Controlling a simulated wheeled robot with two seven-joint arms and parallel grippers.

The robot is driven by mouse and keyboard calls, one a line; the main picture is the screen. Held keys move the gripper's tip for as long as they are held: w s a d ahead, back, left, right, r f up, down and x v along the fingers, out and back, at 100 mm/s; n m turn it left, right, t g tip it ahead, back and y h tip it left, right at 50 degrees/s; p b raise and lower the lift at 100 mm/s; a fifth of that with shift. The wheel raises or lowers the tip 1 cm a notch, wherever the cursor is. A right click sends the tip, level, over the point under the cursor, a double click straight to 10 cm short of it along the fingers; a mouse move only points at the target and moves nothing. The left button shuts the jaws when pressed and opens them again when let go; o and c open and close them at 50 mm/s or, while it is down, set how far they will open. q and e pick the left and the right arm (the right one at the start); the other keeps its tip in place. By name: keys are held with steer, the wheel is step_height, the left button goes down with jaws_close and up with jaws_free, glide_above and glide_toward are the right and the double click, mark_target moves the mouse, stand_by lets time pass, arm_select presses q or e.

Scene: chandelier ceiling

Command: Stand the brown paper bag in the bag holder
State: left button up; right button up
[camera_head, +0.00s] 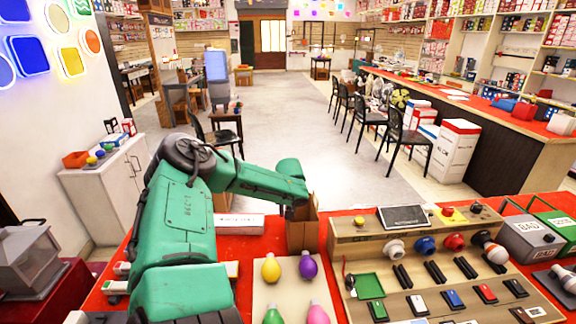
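The brown paper bag (303,232) stands upright on the red table top, just left of the wooden console. Its upper left part is hidden by the end of my green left arm. My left gripper (297,211) is at the bag's top; its fingers are mostly hidden by the wrist, so I cannot tell whether they are open or touching the bag. I cannot clearly pick out a bag holder; it may be hidden around or behind the bag. My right gripper does not show.
A wooden console (440,240) with bulb sockets and switches fills the right. A light tray (293,292) with colored bulbs lies in front of the bag. A white box (240,222) lies behind my arm. Grey and green bins (527,238) stand far right.

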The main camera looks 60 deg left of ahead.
arm_select(q)
steer(key=p+v, duration=0.1)
steer(key=v, duration=0.5)
steer(key=shift+w, duration=0.1)
steer(key=shift+o, duration=0.5)
steer(key=shift+d+r, duration=0.1)
steer(key=shift+r, duration=0.25)
steer(key=r+m+b, duration=0.1)
steer(key=m+b, duration=0.5)
steer(key=m+g+h+b, duration=0.1)
steer(key=m+h+b, duration=0.45)
steer(key=m, duration=0.65)
glide_toward(306, 230)
steer(key=shift+y, duration=0.45)
steer(key=f, duration=0.6)
steer(key=d+f+p, duration=0.1)
steer(key=f, duration=0.2)
steer(key=shift+w+f, duration=0.15)
steer(key=shift+w, duration=0.25)
steer(key=shift+w+f, duration=0.15)
steer(key=shift+f, duration=0.15)
steer(key=shift+d, duration=0.1)
jaws_close()
